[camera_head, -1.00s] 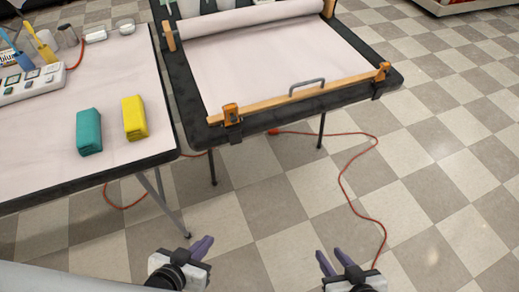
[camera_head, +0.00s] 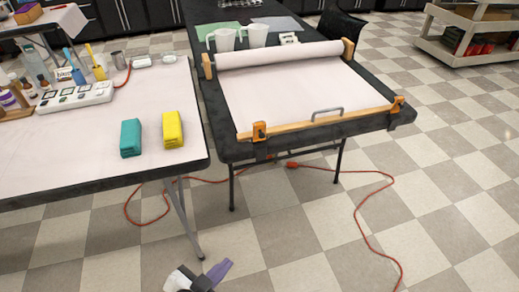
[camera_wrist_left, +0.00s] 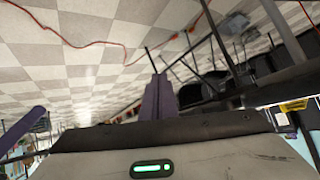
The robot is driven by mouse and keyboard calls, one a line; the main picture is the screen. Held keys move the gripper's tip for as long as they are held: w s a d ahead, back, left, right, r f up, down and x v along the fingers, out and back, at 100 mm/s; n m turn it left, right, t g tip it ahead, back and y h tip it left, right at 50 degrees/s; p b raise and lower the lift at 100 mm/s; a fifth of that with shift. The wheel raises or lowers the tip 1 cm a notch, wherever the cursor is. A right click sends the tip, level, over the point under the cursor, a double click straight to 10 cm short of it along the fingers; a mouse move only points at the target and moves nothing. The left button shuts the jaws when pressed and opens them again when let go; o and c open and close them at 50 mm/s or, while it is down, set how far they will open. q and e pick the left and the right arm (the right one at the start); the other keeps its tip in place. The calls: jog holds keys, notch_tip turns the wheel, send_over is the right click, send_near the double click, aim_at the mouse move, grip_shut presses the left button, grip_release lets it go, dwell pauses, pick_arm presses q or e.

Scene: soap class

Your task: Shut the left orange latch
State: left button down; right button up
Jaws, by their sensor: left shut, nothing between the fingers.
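The left orange latch (camera_head: 260,131) is at the left end of a wooden bar (camera_head: 318,121) along the front edge of the black table. A second orange latch (camera_head: 397,104) is at the bar's right end. From this distance I cannot tell how either latch is set. My left gripper (camera_head: 220,270) is low over the floor, in front of the tables and well short of the latch. Its purple fingers are shut and empty, and show together in the left wrist view (camera_wrist_left: 159,97). My right gripper is not in the head view.
A grey handle (camera_head: 328,113) stands on the wooden bar. A red cord (camera_head: 365,225) lies on the otherwise open floor.

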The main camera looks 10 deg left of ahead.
pick_arm(q)
jog(key=w+d+r+m+t+b, duration=0.1)
jog(key=w+r+m+t+b, duration=0.1)
jog(key=w+r+m, duration=0.5)
jog(key=w+d+r+m+t+h+b, duration=0.1)
jog(key=w+d+r+m+t+b, duration=0.1)
jog(key=w+r+m+t, duration=0.3)
jog(key=w+r+m+b, duration=0.1)
jog(key=w+r+m, duration=0.2)
jog(key=shift+w+r, duration=0.15)
jog(key=shift+r, duration=0.15)
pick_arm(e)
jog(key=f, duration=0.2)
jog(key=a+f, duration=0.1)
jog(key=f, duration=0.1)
pick_arm(q)
jog(key=shift+w, duration=0.1)
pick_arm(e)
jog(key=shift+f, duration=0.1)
